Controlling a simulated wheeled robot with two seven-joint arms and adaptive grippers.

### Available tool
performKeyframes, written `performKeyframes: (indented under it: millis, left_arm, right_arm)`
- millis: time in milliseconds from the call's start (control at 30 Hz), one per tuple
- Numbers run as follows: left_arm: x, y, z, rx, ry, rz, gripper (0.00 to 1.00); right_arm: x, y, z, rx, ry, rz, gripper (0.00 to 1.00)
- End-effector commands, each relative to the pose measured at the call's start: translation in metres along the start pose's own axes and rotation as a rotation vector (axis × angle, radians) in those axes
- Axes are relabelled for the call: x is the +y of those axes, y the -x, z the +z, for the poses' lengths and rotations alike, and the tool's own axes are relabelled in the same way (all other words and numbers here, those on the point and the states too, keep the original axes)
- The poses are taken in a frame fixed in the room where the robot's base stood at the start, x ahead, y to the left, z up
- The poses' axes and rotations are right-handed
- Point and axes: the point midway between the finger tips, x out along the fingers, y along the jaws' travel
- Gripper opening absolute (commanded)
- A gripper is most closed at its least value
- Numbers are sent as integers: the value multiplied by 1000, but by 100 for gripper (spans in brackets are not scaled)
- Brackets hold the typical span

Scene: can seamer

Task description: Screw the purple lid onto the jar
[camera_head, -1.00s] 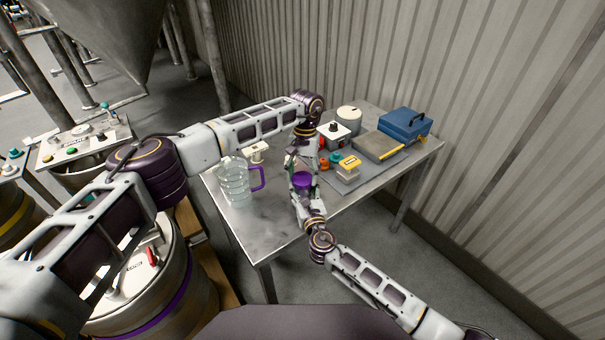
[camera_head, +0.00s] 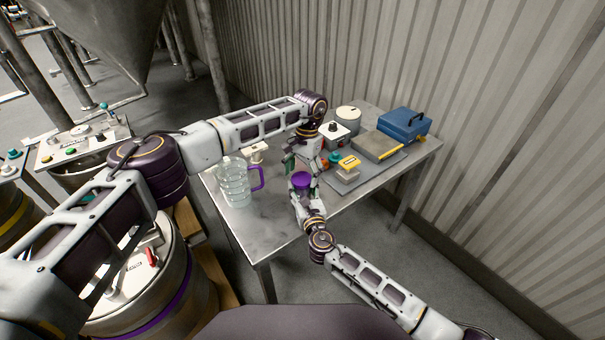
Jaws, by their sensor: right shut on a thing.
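The purple lid (camera_head: 301,179) shows at the near part of the metal table, between my two grippers. The jar under it is mostly hidden by my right gripper, so I cannot tell how the lid sits on it. My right gripper (camera_head: 304,191) comes from the front and is shut on the jar, just below the lid. My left gripper (camera_head: 305,164) points down from above. Its fingers are spread and empty, above and just behind the lid, apart from it.
A clear pitcher (camera_head: 234,186) with a purple handle stands left on the metal table (camera_head: 262,227). At the right are a yellow-topped block (camera_head: 348,168), a grey box (camera_head: 379,146), a blue case (camera_head: 405,124) and a white device (camera_head: 335,133). The near table surface is clear.

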Motion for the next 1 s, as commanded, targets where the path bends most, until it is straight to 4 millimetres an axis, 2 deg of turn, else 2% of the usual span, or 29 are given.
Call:
performKeyframes:
  millis: [367,800,1000]
  left_arm:
    - [0,2,0,0,0,0,81]
    - [0,38,6,1,0,0,81]
    - [0,44,7,-1,0,1,81]
  right_arm:
    - [0,0,-1,1,0,0,0]
    - [0,0,-1,1,0,1,0]
    - [0,0,-1,1,0,1,0]
